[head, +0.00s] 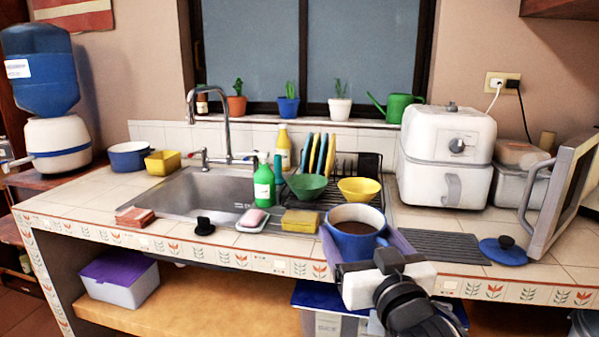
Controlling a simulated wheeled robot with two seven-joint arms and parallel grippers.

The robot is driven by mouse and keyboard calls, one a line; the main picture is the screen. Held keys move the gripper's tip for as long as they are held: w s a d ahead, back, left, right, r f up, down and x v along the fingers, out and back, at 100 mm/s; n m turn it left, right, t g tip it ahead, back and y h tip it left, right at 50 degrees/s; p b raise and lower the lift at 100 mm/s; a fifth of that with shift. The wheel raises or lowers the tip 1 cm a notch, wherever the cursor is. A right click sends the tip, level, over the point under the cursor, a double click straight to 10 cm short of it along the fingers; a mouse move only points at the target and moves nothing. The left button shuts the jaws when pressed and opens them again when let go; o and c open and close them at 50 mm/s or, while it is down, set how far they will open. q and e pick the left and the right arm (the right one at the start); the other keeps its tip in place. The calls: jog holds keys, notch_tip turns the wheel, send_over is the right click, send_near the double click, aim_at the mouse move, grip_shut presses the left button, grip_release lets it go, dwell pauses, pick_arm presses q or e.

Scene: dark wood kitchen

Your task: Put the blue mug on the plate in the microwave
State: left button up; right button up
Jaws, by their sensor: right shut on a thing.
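The blue mug (352,246) is in front of the counter's front edge, right of the sink. It has a pale inside with something brown in it and looks upright. My right gripper (364,240) is shut on it, with a purplish finger showing on each side. The microwave (592,195) is cut off by the right edge of the picture. Its door (562,195) stands open toward me. The microwave's inside and any plate in it are hidden. My left gripper is not in view.
A blue lid (503,251) and a dark ribbed mat (432,246) lie on the counter between mug and microwave. A white air fryer (447,150) stands behind them. A dish rack (365,168) with bowls (358,189) and a green bottle (264,185) stand by the sink (205,190).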

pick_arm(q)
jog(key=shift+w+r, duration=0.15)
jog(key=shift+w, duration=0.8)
pick_arm(e)
jog(key=s+d+f+h, duration=0.1)
jog(key=s+d+f, duration=0.2)
jog(key=s, duration=0.4)
jog(key=s+d+f+m+h, duration=0.1)
jog(key=s+d+f, duration=0.2)
jog(key=s+f, duration=0.3)
jog(key=s+d+f+m+h, duration=0.1)
jog(key=s+d+f, duration=0.3)
jog(key=s, duration=0.4)
jog(key=shift+s+f, duration=0.35)
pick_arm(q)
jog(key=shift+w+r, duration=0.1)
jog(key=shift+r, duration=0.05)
pick_arm(e)
jog(key=shift+d, duration=0.1)
